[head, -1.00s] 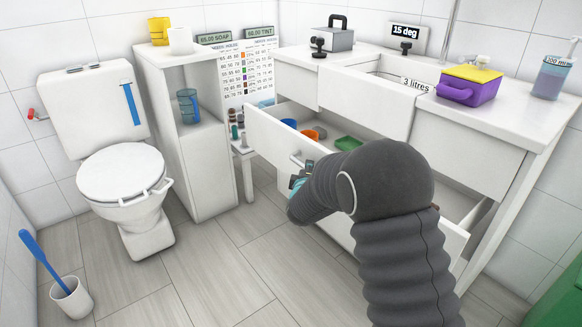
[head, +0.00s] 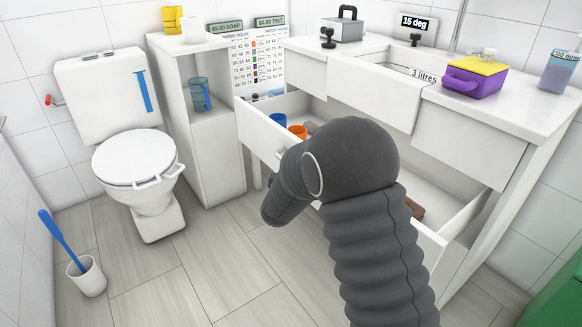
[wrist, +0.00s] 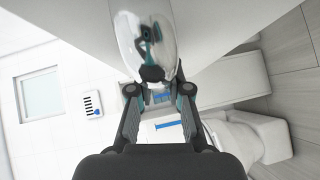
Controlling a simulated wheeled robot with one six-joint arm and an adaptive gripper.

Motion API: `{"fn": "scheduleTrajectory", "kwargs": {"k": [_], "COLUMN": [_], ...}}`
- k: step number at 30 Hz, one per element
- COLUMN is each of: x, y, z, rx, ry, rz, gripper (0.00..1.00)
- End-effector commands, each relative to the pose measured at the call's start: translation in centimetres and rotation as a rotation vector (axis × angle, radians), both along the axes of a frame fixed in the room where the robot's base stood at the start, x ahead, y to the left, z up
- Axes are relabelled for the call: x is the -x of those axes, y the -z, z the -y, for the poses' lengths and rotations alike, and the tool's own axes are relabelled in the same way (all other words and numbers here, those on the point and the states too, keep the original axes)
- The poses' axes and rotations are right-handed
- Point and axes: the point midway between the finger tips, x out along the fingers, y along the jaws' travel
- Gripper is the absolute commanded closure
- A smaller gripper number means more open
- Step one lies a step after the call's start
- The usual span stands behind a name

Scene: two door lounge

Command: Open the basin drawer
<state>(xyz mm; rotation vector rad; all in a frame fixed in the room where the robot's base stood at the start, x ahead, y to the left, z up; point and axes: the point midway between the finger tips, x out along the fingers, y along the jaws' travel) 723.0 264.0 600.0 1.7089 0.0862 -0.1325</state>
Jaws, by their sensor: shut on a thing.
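The basin drawer (head: 262,128) is the wide white drawer low in the basin unit, and it stands well out from the unit. Inside it are a blue cup (head: 278,120) and an orange item (head: 298,131). A brown item (head: 415,209) lies near its right side. In the wrist view my gripper (wrist: 153,76) is shut on the shiny drawer handle (wrist: 128,35), against the pale drawer front.
A white toilet (head: 135,165) and a shelf unit (head: 210,150) stand to the left. The tiled floor (head: 225,265) before the drawer is clear.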

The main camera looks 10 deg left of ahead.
Motion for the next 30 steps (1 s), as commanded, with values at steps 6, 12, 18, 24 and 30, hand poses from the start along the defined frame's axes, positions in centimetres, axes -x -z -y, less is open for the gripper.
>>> {"fn": "scheduleTrajectory", "kwargs": {"k": [6,12,18,24,30], "x": [0.0,0.0,1.1,4.6,8.5], "y": [0.0,0.0,-0.1,-0.7,-1.2], "z": [-0.1,-0.1,-0.2,-0.3,-0.4], "rx": [0.0,0.0,0.001,-0.001,-0.001], "ry": [-0.002,-0.002,-0.003,-0.005,-0.005], "rz": [-0.001,0.0,-0.002,0.0,0.001], "gripper": [0.57,0.57,0.57,0.57,0.57]}}
